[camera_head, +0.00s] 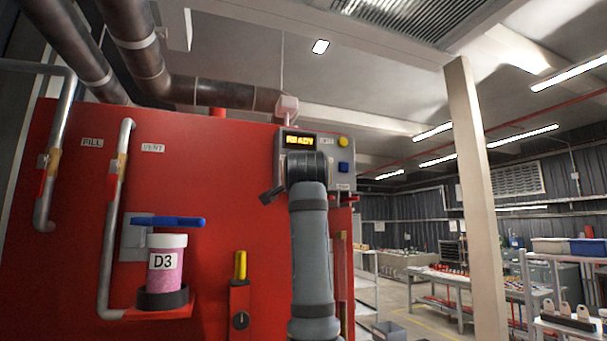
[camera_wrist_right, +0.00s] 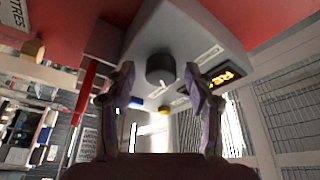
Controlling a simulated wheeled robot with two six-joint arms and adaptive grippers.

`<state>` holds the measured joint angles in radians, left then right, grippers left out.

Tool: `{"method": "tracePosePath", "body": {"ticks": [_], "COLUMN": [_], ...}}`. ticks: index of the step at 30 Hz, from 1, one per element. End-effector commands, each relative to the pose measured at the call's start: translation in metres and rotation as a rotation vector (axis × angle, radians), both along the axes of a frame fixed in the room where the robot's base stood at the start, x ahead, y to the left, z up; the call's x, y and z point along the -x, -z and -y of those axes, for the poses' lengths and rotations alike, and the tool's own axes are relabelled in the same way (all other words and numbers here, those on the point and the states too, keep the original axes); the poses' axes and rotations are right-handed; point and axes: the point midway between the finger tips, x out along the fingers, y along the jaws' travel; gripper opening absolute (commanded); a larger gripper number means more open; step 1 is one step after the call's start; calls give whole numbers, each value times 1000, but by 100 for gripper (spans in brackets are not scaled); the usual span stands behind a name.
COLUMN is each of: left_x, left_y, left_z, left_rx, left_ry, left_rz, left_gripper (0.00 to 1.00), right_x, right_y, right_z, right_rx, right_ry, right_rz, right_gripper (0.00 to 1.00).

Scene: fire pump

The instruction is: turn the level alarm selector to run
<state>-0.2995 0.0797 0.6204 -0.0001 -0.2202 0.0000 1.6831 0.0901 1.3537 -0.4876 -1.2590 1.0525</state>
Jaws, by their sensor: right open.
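A grey control box (camera_head: 343,184) on the red tank has a lit amber READY display (camera_head: 300,141), a yellow button (camera_head: 343,141) and a blue button (camera_head: 343,167). In the right wrist view the grey box (camera_wrist_right: 185,35) carries a dark round knob (camera_wrist_right: 160,68), apparently the selector; the labels near it are too small to read. My right gripper (camera_wrist_right: 160,84) is open, its two fingers spread apart below the knob in that view, with no clear contact. In the head view my right wrist hides the knob and most of the gripper. My left gripper is not in view.
The red tank (camera_head: 70,250) fills the left, with grey pipes (camera_head: 112,220) in front. A pink jar marked D3 (camera_head: 166,270) stands on a red bracket. A lower red box has another dark knob (camera_head: 240,320). A pillar (camera_head: 478,200) and workbenches stand to the right.

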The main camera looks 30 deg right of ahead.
Motion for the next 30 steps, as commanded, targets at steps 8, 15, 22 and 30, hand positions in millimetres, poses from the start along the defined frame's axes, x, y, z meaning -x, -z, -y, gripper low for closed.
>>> {"method": "tracePosePath", "body": {"ticks": [8,15,22,30], "left_x": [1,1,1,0], "left_y": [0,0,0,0], "left_z": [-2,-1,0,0], "left_rx": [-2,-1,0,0], "left_ry": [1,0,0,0], "left_rz": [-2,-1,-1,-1], "left_gripper": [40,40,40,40], "right_x": [18,67,95,100], "right_y": [3,16,24,26], "right_z": [-12,-43,-61,-63], "right_rx": [1,-1,0,0], "right_ry": [-1,-4,-2,1], "right_rz": [5,5,1,1], "right_gripper": [54,54,54,54]}}
